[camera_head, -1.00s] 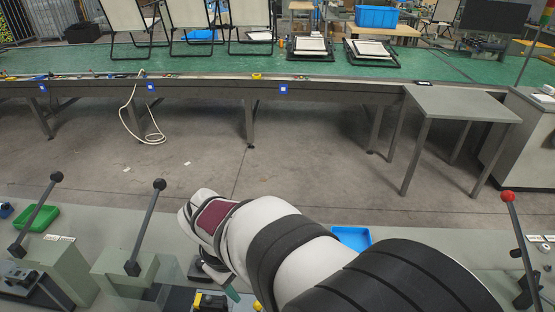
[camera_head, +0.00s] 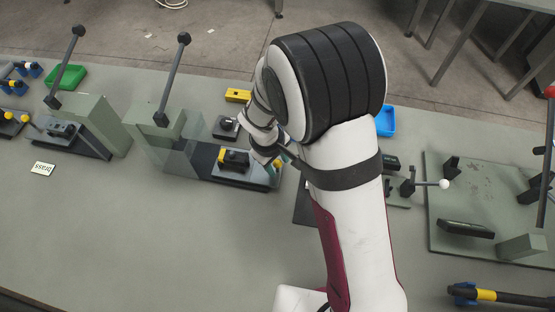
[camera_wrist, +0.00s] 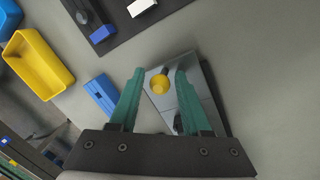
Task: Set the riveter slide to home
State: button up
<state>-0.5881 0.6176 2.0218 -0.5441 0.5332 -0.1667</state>
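The riveter is a grey-green press with a clear guard (camera_head: 183,148) and an upright black-knobbed lever (camera_head: 175,75), left of centre in the head view. Its slide area is a low metal bed (camera_head: 225,176) with a black and yellow block (camera_head: 234,159) on it. A yellow knob (camera_head: 278,164) shows at the bed's right end. The wrist view shows a round yellow knob (camera_wrist: 160,85) above a shiny metal plate (camera_wrist: 192,88). My gripper (camera_wrist: 160,73) is open, its green fingers on either side of that knob with visible gaps. In the head view my arm partly hides the gripper.
Another lever press (camera_head: 95,125) stands to the left, near a green tray (camera_head: 66,77). A blue bin (camera_head: 386,121) lies behind my arm. A fixture plate (camera_head: 475,205) is at right. The wrist view shows a yellow bin (camera_wrist: 38,62) and a blue block (camera_wrist: 101,95).

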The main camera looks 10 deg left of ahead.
grip_shut()
dwell(1.2)
